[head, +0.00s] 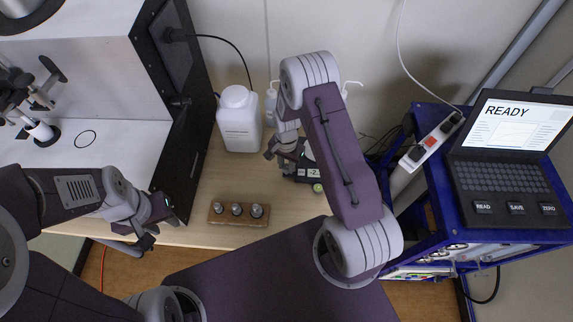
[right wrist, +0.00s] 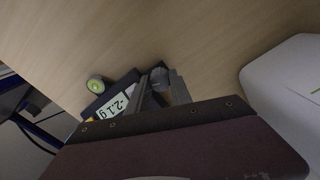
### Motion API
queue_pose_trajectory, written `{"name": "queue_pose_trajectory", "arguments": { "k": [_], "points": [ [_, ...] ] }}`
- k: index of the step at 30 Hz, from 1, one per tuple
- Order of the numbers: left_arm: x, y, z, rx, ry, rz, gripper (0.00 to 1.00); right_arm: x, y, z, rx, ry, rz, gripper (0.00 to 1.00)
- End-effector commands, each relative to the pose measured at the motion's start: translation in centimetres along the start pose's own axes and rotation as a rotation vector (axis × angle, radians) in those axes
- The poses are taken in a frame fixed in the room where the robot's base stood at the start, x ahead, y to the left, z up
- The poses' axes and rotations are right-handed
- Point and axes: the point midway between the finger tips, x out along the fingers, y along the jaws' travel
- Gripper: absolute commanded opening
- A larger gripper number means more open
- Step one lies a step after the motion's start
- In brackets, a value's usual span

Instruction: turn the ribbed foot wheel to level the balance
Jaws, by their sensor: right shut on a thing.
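The balance (head: 308,173) stands on the wooden bench, largely hidden behind my right arm in the head view. In the right wrist view its display (right wrist: 112,107) reads about -2.1 g. A round green-topped piece, perhaps its bubble level (right wrist: 95,84), sits at its corner; it also shows in the head view (head: 318,188). The grey ribbed foot wheel (right wrist: 159,77) is between the fingers of my right gripper (right wrist: 161,88), which is shut on it. In the head view my right gripper (head: 274,155) is partly covered. My left gripper (head: 145,238) hangs by the bench's front edge, away from the balance; its jaws are unclear.
A white bottle (head: 239,120) stands left of my right gripper. A wooden block with several metal weights (head: 238,213) lies at the bench front. A black-sided cabinet (head: 175,75) is at left. A blue cart (head: 440,190) with a laptop (head: 510,140) reading READY stands at right.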

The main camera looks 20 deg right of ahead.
Motion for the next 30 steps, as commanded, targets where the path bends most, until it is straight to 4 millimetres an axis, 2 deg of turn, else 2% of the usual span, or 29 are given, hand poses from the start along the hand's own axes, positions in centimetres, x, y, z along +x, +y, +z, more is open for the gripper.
{"name": "queue_pose_trajectory", "arguments": {
  "k": [13,14,16,26,30],
  "points": [
    [0.0,0.0,0.0,0.0,0.0,0.0,0.36,-0.1,-0.1,-0.1,0.01,0.002,-0.002,0.0],
    [0.0,0.0,0.0,0.0,0.0,0.0,0.36,-0.1,-0.1,-0.1,0.01,0.002,-0.002,0.28],
    [0.0,0.0,0.0,0.0,0.0,0.0,0.36,-0.1,-0.1,-0.1,0.009,0.002,-0.002,0.47],
    [0.0,0.0,0.0,0.0,0.0,0.0,0.36,-0.3,-0.1,-0.1,0.009,0.002,-0.002,0.47],
    [0.2,0.0,0.0,0.0,0.0,0.0,0.36,-2.6,-0.1,-0.1,0.009,0.004,-0.005,0.47]
  ]
}}
